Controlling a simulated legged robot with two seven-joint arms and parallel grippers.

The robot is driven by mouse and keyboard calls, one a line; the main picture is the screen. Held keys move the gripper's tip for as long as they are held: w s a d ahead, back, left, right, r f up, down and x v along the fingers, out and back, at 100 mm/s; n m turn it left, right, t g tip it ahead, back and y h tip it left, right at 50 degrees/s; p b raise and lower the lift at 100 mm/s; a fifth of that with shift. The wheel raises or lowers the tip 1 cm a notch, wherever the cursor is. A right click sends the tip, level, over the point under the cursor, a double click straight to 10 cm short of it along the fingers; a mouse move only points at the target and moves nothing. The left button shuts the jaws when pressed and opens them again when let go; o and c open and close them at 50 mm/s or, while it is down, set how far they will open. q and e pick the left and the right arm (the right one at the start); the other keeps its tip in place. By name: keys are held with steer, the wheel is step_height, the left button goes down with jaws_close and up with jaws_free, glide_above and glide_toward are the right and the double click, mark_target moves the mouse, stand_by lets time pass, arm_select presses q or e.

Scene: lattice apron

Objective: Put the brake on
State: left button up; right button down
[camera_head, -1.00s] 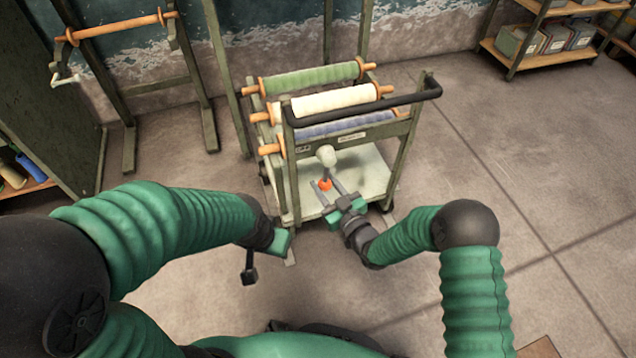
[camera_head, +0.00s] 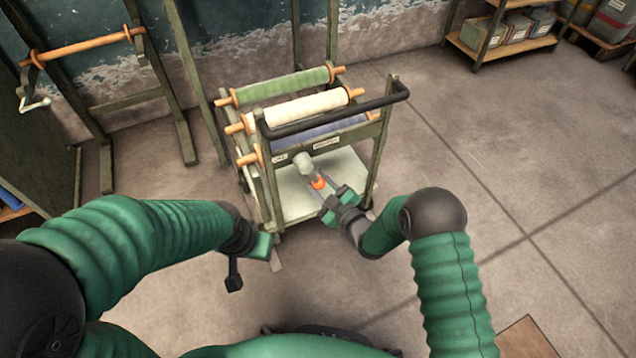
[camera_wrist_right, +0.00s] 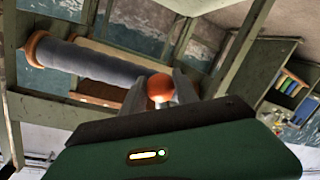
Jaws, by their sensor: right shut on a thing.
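The cart (camera_head: 382,150) stands in front of me, with a black push handle and rolls of green, white and blue cloth on its bars. An orange knob (camera_head: 318,183) with a pale grey rounded piece (camera_head: 303,163) beside it shows at the cart's near side, above its pale lower shelf. My right gripper (camera_head: 322,188) is shut on the orange knob; the right wrist view shows the knob (camera_wrist_right: 160,87) between the two grey fingers.
A wooden frame with an orange bar (camera_head: 88,45) and a crank stands at the left by the wall. Shelves with boxes (camera_head: 500,28) stand at the back right. The floor right of the cart is clear.

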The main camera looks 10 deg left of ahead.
steer(key=c, duration=0.9)
jaws_free()
steer(key=shift+c, duration=0.2)
steer(key=shift+d, duration=0.1)
steer(key=p+v, duration=0.1)
steer(key=v, duration=0.2)
steer(key=p+v, duration=0.2)
steer(key=v, duration=0.2)
steer(key=shift+s+d+r+p, duration=0.1)
steer(key=shift+s+r+p, duration=0.05)
steer(key=shift+r+p, duration=0.15)
steer(key=f+p+v, duration=0.1)
steer(key=p+v, duration=0.1)
steer(key=v, duration=0.7)
steer(key=shift+s+r, duration=0.15)
steer(key=shift+r, duration=0.05)
steer(key=shift+d, duration=0.1)
